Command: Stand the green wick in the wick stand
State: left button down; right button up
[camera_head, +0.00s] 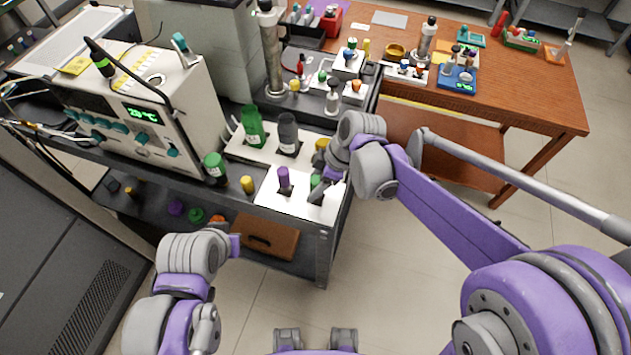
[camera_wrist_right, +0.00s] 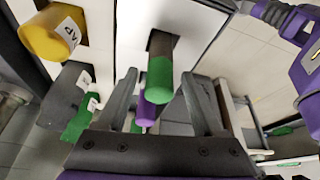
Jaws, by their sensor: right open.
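The green wick (camera_wrist_right: 160,80), a green-topped cylinder with a dark lower part, meets a dark square opening in a white plate. My right gripper (camera_wrist_right: 160,76) is open, with one finger on each side of the green wick in the wrist view; I cannot tell whether they touch. In the head view the green wick (camera_head: 315,181) is partly hidden by my right gripper (camera_head: 319,190). A purple wick (camera_head: 283,179) stands beside it in the white plate (camera_head: 270,198), which looks like the wick stand. My left arm's end (camera_head: 235,246) is low in front of the cart, its fingers unclear.
A green bottle (camera_head: 252,128), a grey bottle (camera_head: 288,134) and a yellow-topped item (camera_head: 322,144) stand behind on another white plate. A green-capped jar (camera_head: 214,168) and a yellow cylinder (camera_head: 248,184) are to the left. A wooden table (camera_head: 520,85) is at back right.

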jog(key=shift+r, duration=0.3)
jog(key=w+p+v, duration=0.1)
jog(key=v, duration=1.1)
jog(key=s+d+f+m+t+h, duration=0.2)
jog(key=s+d+f+m, duration=0.2)
jog(key=s+d+m, duration=0.2)
jog(key=s+d+f+m+t+h, duration=0.2)
jog(key=s+d+f+m+t, duration=0.1)
jog(key=s+d+m, duration=0.4)
jog(key=s+m, duration=0.1)
jog(key=m, duration=0.2)
jog(key=shift+s+f+m+h, duration=0.3)
jog(key=shift+s+f, duration=0.05)
